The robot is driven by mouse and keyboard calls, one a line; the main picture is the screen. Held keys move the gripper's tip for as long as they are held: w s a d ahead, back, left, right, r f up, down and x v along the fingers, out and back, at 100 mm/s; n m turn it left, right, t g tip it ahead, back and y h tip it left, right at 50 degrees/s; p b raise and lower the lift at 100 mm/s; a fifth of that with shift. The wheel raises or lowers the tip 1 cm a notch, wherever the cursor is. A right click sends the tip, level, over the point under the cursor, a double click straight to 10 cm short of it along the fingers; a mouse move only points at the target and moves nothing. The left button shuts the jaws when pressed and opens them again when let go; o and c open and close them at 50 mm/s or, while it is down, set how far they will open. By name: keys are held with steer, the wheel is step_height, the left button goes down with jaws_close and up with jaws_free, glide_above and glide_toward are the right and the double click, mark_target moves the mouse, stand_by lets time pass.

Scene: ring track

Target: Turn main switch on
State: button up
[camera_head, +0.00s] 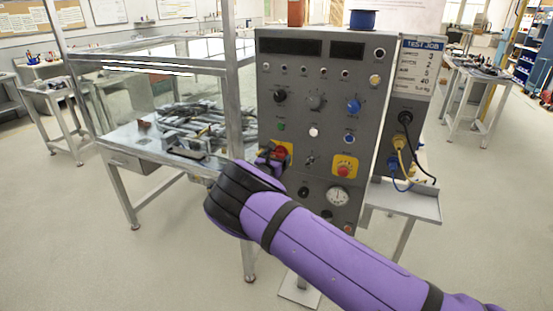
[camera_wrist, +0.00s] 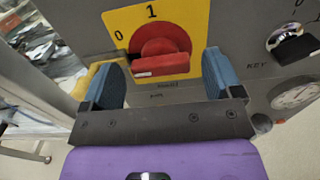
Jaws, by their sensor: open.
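The main switch is a red rotary knob (camera_wrist: 163,50) on a yellow plate (camera_wrist: 192,22) marked 0 at upper left and 1 at top. Its grip bar lies roughly across the wrist picture, with a pale mark toward its left end; I cannot tell surely which number it points at. In the head view, the yellow plate (camera_head: 287,147) is at the panel's left edge, partly hidden by my gripper (camera_head: 272,156). In the wrist view my gripper (camera_wrist: 162,78) is open, its blue-padded fingers on either side of the knob, with gaps visible. Contact is not visible.
The grey control panel (camera_head: 310,185) also carries a red knob on another yellow plate (camera_head: 345,166), a key switch (camera_wrist: 291,43) and a gauge (camera_head: 337,196). A metal-framed bench (camera_head: 130,140) stands close on the left. Cables (camera_head: 401,158) hang on the right.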

steer(key=c, duration=0.9)
steer(key=shift+m, duration=0.3)
steer(key=m, duration=0.9)
steer(key=shift+m, duration=4.1)
steer(key=shift+f, duration=0.1)
